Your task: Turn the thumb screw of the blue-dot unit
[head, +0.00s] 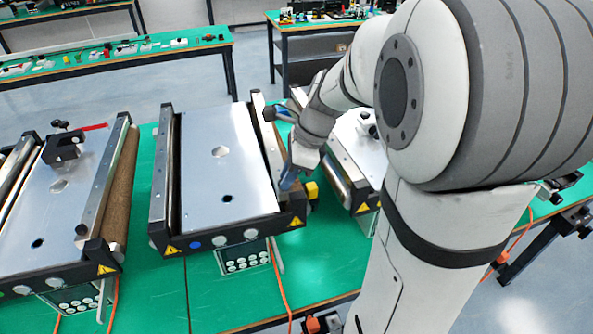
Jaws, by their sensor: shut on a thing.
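The blue-dot unit is the middle mini conveyor (225,120), with a grey metal plate on top and a blue dot (195,245) at the left of its black front face. My gripper (289,183) points down at the front end of this unit's right rail. Its blue-grey fingers are shut at the spot where the thumb screw sits. The thumb screw itself is hidden by the fingers, so its angle cannot be seen.
A yellow block (312,190) sits close to the right of my fingers. Another conveyor (70,190) stands to the left, and a third (360,150) to the right, partly behind my arm. An orange cable (281,285) hangs in front over the green table (225,310).

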